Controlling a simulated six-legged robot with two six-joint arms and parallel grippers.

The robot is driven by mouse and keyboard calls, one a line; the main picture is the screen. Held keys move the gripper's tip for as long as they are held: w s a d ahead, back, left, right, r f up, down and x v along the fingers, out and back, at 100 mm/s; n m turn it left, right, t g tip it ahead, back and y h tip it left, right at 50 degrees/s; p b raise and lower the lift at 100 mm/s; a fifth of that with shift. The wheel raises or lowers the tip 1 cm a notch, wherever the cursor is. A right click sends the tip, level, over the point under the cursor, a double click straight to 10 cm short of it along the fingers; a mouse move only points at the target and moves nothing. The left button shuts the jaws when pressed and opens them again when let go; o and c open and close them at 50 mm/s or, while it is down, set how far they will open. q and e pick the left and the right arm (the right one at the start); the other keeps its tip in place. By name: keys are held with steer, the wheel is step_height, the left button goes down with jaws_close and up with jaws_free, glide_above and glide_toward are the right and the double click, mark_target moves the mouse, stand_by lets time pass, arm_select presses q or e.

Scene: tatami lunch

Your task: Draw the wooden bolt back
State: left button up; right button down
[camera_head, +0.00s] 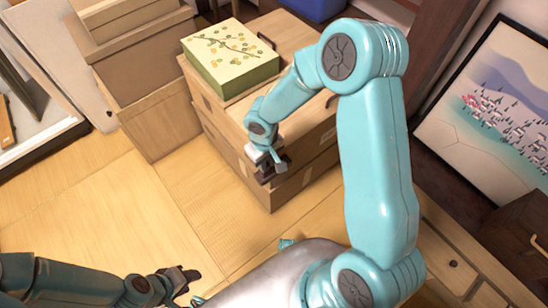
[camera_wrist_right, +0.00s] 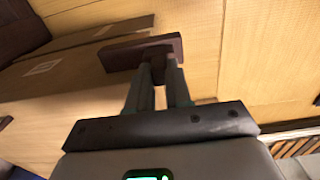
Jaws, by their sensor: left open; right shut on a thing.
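The wooden bolt (camera_wrist_right: 118,57) is a dark brown bar in the right wrist view, crossing the picture above my fingers. My right gripper (camera_wrist_right: 158,76) is shut on a dark part of it, with one finger on each side. In the head view my right gripper (camera_head: 268,163) is at the front corner of the stacked wooden boxes (camera_head: 237,155), and the bolt there is small and mostly hidden by the gripper. My left gripper (camera_head: 186,279) is open and empty, low over the floor at the bottom left, away from the bolt.
A patterned green and cream box (camera_head: 230,58) sits on top of the stack. Cardboard-coloured boxes (camera_head: 140,75) stand to its left. A framed picture (camera_head: 505,110) leans at the right. The tatami floor (camera_head: 80,205) is clear at left.

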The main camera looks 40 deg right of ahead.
steer(key=shift+a, duration=0.2)
steer(key=c, duration=1)
jaws_free()
steer(key=shift+a, duration=0.15)
steer(key=shift+c, duration=0.2)
step_height(320, 180, up, 16)
steer(key=p, duration=0.4)
steer(key=shift+r, duration=0.15)
steer(key=shift+s, duration=0.1)
